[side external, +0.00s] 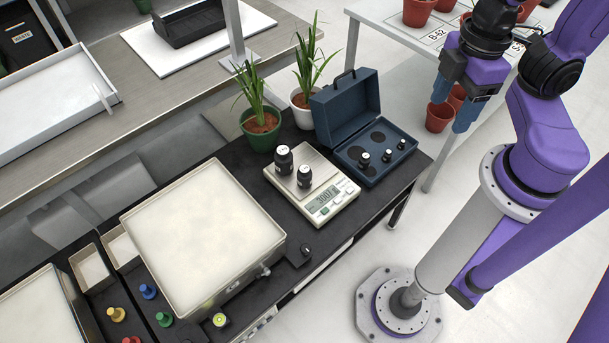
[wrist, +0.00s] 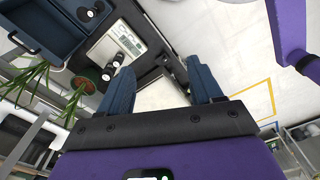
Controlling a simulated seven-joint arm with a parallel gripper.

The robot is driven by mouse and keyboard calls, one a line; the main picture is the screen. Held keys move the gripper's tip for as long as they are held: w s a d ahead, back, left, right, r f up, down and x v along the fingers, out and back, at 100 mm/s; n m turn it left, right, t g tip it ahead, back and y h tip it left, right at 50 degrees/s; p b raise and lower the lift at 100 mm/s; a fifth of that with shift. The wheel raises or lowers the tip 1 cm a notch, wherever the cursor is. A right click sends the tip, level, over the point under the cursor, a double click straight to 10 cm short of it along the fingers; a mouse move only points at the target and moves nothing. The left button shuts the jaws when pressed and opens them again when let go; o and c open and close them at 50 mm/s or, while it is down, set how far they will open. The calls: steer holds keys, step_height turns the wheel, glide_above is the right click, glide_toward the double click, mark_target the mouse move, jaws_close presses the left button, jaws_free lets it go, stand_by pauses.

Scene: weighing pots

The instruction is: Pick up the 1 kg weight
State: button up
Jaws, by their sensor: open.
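Two black knobbed weights stand upright on the pan of a kitchen-style scale (side external: 326,203), whose display looks like 3001. The larger weight (side external: 284,160) is at the back left of the pan and the smaller weight (side external: 304,177) is in front of it. Their labels are too small to read, so I cannot tell by marking which is 1 kg. In the wrist view the smaller (wrist: 119,58) and larger weight (wrist: 107,72) also show. My gripper (side external: 450,118) is open and empty, high up and well to the right of the scale; its blue fingers (wrist: 158,66) are apart.
An open blue case (side external: 375,178) with three small weights stands right of the scale, its lid (side external: 345,108) raised. Two potted plants (side external: 262,130) (side external: 303,105) stand behind. A large white-topped tray (side external: 202,235) lies left. Several coloured pegs (side external: 148,291) are at front left.

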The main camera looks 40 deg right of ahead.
steer(key=shift+o, duration=0.3)
steer(key=n+t+h, duration=0.3)
steer(key=n+t, duration=0.9)
steer(key=n, duration=0.9)
glide_above(305, 170)
steer(key=s+a, duration=0.2)
steer(key=s, duration=1.1)
step_height(305, 170, down, 36)
steer(key=x, duration=1.2)
steer(key=shift+f, duration=0.15)
steer(key=shift+a+x, duration=0.15)
steer(key=shift+x, duration=1.15)
steer(key=shift+a+x, duration=0.15)
steer(key=shift+x, duration=1.15)
steer(key=shift+w, duration=0.1)
